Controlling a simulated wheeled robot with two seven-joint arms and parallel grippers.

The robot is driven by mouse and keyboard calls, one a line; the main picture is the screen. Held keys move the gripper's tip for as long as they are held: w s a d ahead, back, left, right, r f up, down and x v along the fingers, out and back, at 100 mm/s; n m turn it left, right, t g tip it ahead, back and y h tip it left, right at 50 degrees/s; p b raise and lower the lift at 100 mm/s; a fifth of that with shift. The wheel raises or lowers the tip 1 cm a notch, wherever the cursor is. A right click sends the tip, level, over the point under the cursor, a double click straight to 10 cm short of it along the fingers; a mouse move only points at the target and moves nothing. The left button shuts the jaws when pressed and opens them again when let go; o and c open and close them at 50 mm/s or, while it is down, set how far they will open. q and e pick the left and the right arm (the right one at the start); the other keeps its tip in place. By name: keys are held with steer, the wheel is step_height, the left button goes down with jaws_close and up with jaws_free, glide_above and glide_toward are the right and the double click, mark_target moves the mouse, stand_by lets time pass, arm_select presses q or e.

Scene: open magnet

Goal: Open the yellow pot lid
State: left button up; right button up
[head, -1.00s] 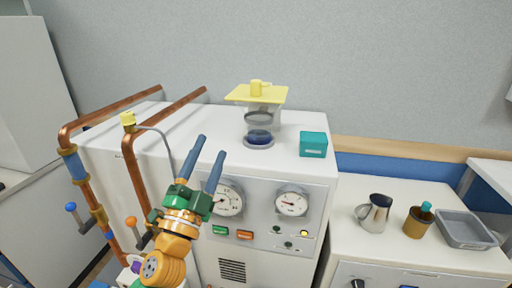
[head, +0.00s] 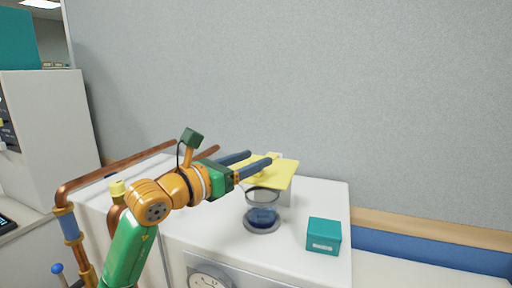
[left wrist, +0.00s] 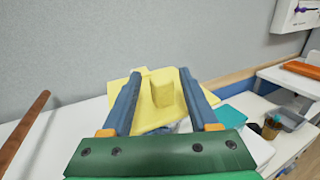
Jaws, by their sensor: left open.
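The yellow lid (head: 281,175) is a flat square plate on top of a clear glass pot (head: 262,215) with dark blue contents, on the white machine. In the left wrist view the lid (left wrist: 150,118) carries a yellow block-like knob (left wrist: 163,88). My left gripper (head: 260,157) reaches in from the left at lid height, fingers pointing right. It is open. In the left wrist view its fingers (left wrist: 160,72) stand on either side of the knob, with gaps visible. The fingers partly hide the lid in the head view. My right gripper is not in view.
A teal box (head: 323,236) stands on the machine top (head: 215,228), right of the pot. Copper pipes (head: 115,172) run along the left. A grey wall (head: 400,120) rises behind. In the left wrist view, a counter with a grey tray (left wrist: 290,117) lies to the right.

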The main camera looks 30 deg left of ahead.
arm_select(q)
steer(key=shift+w+d+f, duration=0.1)
steer(key=shift+w+f, duration=0.1)
steer(key=shift+w, duration=0.35)
steer(key=shift+w+d+f, duration=0.1)
steer(key=shift+w+f, duration=0.05)
steer(key=shift+w, duration=0.4)
steer(key=shift+s+r, duration=0.1)
steer(key=shift+s, duration=0.15)
steer(key=c, duration=0.5)
jaws_close()
